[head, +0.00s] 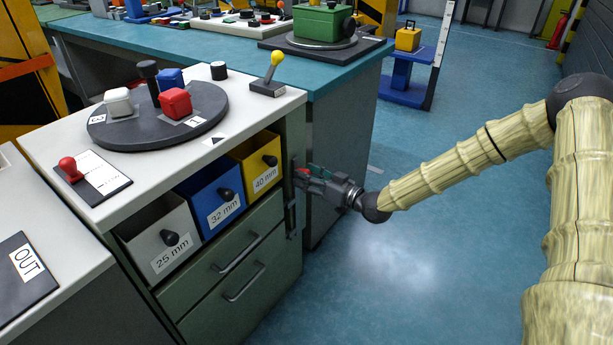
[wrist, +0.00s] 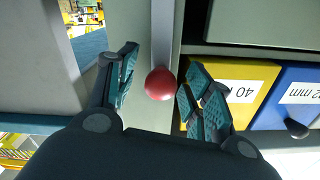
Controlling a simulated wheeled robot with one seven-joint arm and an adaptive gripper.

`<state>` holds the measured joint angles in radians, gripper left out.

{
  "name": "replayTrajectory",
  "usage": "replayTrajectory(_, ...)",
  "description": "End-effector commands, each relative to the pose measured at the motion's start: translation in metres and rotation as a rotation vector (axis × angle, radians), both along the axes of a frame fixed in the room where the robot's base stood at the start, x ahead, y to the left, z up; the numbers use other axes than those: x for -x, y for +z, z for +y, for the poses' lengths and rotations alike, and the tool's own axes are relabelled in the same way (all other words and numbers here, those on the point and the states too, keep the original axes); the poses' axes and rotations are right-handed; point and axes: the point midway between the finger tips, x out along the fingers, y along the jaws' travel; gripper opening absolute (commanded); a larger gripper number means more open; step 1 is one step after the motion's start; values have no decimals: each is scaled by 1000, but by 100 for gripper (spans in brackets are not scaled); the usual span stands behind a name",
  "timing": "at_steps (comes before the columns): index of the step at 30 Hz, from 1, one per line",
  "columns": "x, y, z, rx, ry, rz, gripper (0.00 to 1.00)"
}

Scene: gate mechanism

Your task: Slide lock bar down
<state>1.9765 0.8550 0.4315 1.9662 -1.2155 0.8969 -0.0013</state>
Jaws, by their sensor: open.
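The lock bar is a narrow grey vertical strip (wrist: 162,38) with a round red knob (wrist: 160,84) at its end in the wrist view. It runs along the front edge post of the cabinet, beside the bins. My gripper (wrist: 157,88) is open, with one teal-padded finger on each side of the red knob. A gap shows between the knob and each finger. In the head view my gripper (head: 308,173) is at the cabinet's right front edge, level with the yellow bin. A bit of red shows at its fingertips; most of the bar is hard to make out there.
Yellow (head: 258,162), blue (head: 211,198) and grey (head: 160,235) bins sit in the cabinet left of my gripper, above drawers with handles (head: 244,282). A dark turntable (head: 150,140) with coloured blocks and a yellow-knobbed lever (head: 272,75) stand on top. The blue floor (head: 400,260) to the right is clear.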

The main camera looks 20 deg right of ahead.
Motion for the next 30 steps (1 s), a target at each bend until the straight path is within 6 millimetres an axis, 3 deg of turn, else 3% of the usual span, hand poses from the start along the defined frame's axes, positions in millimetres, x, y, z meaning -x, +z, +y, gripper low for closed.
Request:
replayTrajectory(16, 72, 0, -58, -1, -4, 0, 51)
replayTrajectory(22, 85, 0, -68, -1, -3, 0, 51)
replayTrajectory(30, 89, -1, -70, 0, -2, 0, 51)
